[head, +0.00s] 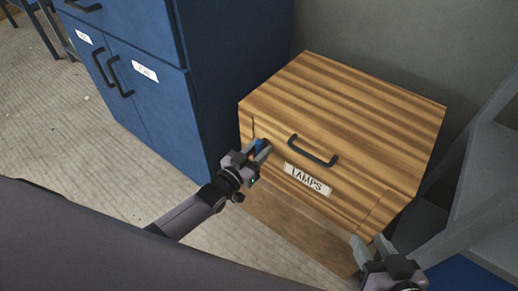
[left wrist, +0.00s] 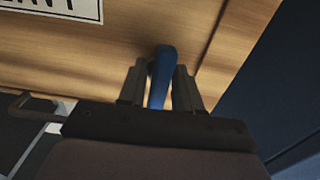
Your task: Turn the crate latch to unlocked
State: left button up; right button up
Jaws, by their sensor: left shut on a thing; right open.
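The crate (head: 345,100) is a striped wooden box with a dark handle (head: 312,151) and a label reading LAMPS (head: 307,179) on its front. The latch is a small blue lever (head: 260,145) at the left of the crate's front; it also shows in the left wrist view (left wrist: 162,75). My left gripper (head: 258,152) is shut on the blue latch, with one finger on each side of it. The latch's base is partly hidden by the fingers. My right gripper (head: 373,246) is open and empty, near the crate's lower right front corner.
A blue cabinet (head: 150,110) with dark handles and white labels stands close to the left of the crate. Grey shelving (head: 490,160) stands on the right. A grey wall (head: 390,40) is behind.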

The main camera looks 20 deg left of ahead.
aim_at(257, 152)
dwell(0.3)
pick_arm(q)
jog(key=o, duration=0.8)
jog(key=shift+s, duration=0.2)
jog(key=p+v, duration=0.1)
jog(key=v, duration=0.2)
jog(key=shift+s+a+p, duration=0.15)
jog(key=shift+s+p, duration=0.05)
jog(key=shift+p, duration=0.1)
jog(key=shift+p+v, duration=0.3)
jog(key=shift+v, duration=0.75)
jog(key=shift+s+a, duration=0.25)
jog(key=shift+s, duration=0.35)
pick_arm(e)
jog(key=shift+s+d+f+h, duration=0.1)
jog(key=shift+s+d+h, duration=0.1)
jog(key=shift+d, duration=0.3)
jog(key=shift+s+d+f+h, duration=0.1)
jog(key=shift+s+d+h, duration=0.1)
jog(key=shift+d, duration=0.25)
